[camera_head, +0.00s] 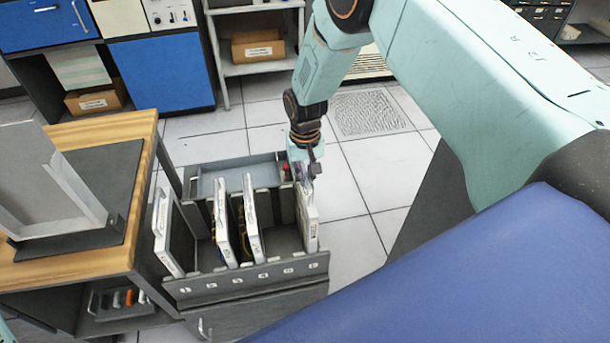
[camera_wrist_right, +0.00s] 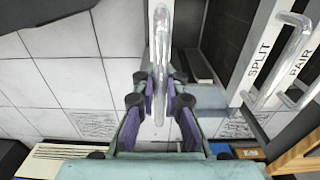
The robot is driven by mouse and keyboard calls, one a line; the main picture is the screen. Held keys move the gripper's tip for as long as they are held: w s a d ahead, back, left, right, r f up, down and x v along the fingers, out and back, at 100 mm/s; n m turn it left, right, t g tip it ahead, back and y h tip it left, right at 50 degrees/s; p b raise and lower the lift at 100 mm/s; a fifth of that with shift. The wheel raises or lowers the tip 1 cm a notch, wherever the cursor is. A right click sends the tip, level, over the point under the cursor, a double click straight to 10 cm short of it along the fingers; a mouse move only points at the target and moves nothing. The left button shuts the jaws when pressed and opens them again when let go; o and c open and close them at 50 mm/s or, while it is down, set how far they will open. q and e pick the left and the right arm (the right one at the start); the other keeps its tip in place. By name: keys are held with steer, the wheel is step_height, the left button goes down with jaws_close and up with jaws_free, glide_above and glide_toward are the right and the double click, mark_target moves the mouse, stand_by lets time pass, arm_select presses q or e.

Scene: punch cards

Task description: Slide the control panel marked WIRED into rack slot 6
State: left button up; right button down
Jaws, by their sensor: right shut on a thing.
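The dark grey rack (camera_head: 250,287) stands in the head view with a row of labelled slots along its front. My right gripper (camera_head: 304,172) is above its right end, shut on the handle of a pale upright panel (camera_head: 309,222). That panel stands within the rack at the rightmost slot, lined up with the last label. Its marking is not readable, and I cannot tell whether it is fully seated. In the right wrist view, the purple-padded fingers (camera_wrist_right: 160,104) grip either side of the handle, below the panel's edge (camera_wrist_right: 160,45).
Other white panels stand in the rack: one at the far left (camera_head: 166,235) and two in the middle (camera_head: 222,222) (camera_head: 251,222). The wrist view shows panels marked SPLIT (camera_wrist_right: 258,62) and PAIR (camera_wrist_right: 300,60). A wooden table (camera_head: 80,263) with a grey stand is at left.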

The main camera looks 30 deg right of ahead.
steer(key=shift+w, duration=0.1)
steer(key=shift+f+b, duration=0.9)
steer(key=shift+f, duration=0.3)
steer(key=c, duration=1.4)
jaws_free()
steer(key=shift+r, duration=0.1)
steer(key=shift+o, duration=0.4)
steer(key=shift+s+f, duration=0.2)
step_height(320, 180, up, 12)
steer(key=shift+r, duration=0.1)
